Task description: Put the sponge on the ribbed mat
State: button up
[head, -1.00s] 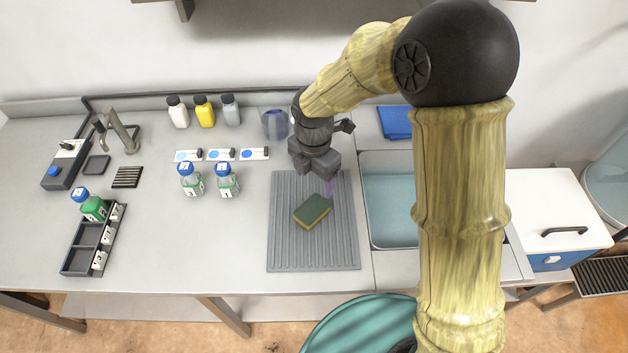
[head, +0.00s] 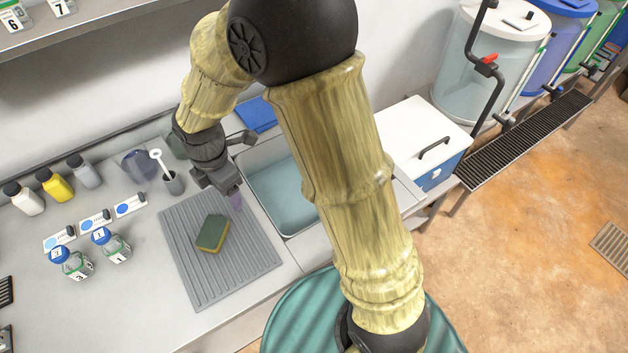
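The sponge (head: 210,236), dark green on top with a yellow layer below, lies flat on the grey ribbed mat (head: 245,262), near its middle. My gripper (head: 236,201) is above the mat's right side, beside the sink, up and to the right of the sponge in the picture. It is apart from the sponge.
The sink basin (head: 282,195) lies right of the mat, with a blue cloth (head: 256,114) behind it. A grey cup with a white brush (head: 173,182) stands behind the mat. Glass bottles with blue caps (head: 113,248) stand to the left. A white-lidded cooler (head: 425,142) is at right.

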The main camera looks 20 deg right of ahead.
jog(key=s+d+r+m+t, duration=0.1)
jog(key=s+d+m, duration=0.3)
jog(key=d+m, duration=0.5)
jog(key=s+d+r+m+t, duration=0.1)
jog(key=s+d+r+m, duration=0.1)
jog(key=d+m, duration=0.8)
jog(key=s+m, duration=0.1)
jog(key=m, duration=0.3)
jog(key=shift+s+r, duration=0.15)
jog(key=shift+s, duration=0.25)
jog(key=shift+d, duration=0.1)
